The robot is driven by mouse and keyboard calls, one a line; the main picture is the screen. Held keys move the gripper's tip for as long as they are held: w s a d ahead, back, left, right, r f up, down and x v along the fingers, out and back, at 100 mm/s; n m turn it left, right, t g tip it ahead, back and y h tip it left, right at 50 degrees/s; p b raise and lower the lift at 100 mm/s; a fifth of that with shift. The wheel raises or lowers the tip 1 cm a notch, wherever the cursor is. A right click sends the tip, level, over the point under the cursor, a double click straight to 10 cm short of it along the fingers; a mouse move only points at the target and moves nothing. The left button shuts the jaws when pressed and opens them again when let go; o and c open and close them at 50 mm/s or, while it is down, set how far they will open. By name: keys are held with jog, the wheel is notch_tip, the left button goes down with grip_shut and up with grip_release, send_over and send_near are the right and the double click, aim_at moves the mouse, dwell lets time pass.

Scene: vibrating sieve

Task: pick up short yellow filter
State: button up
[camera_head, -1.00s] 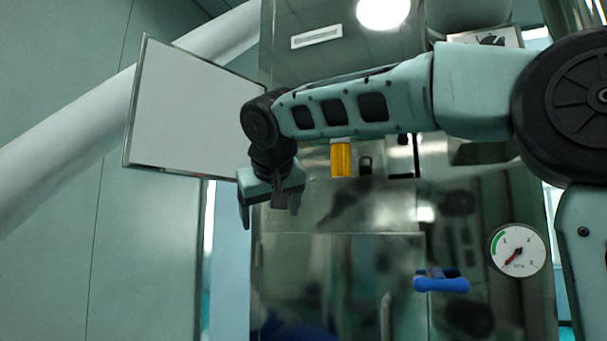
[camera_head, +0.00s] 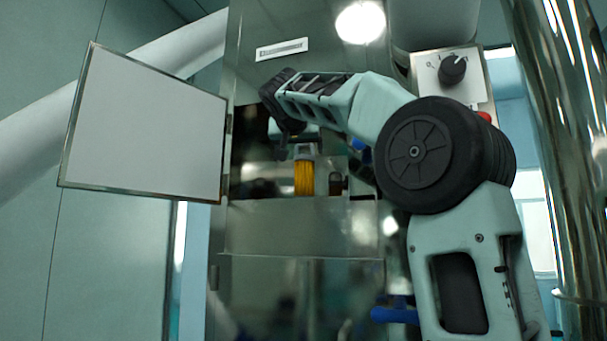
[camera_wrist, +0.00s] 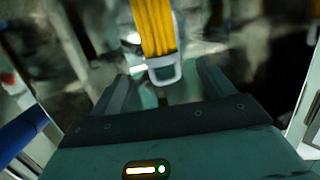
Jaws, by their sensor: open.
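The yellow filter (camera_head: 304,179) stands upright inside the open compartment of the steel cabinet, with a pale cap at its top. It also shows in the wrist view (camera_wrist: 154,28), where its pale loop-like end (camera_wrist: 164,70) lies between my fingers. My gripper (camera_wrist: 163,78) is open, with one finger on each side of that end. I cannot tell whether either finger touches it. In the head view my gripper (camera_head: 300,140) is just above the filter, partly hidden by my own wrist and the dim compartment.
The white-panelled door (camera_head: 145,125) stands open to the left. A small dark cylinder (camera_head: 336,184) stands right of the filter. The compartment's steel front edge (camera_head: 300,225) runs below. A blue handle (camera_head: 394,315) and a control knob (camera_head: 452,69) are on the right.

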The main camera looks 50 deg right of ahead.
aim_at(303, 161)
jog(key=p+x, duration=0.3)
jog(key=x, duration=0.4)
jog(key=shift+w+d+f+p, duration=0.2)
jog(key=shift+d+f+p, duration=0.05)
jog(key=shift+p, duration=0.15)
jog(key=shift+w+d+f, duration=0.15)
jog(key=shift+d+f, duration=0.05)
jog(key=c, duration=1.1)
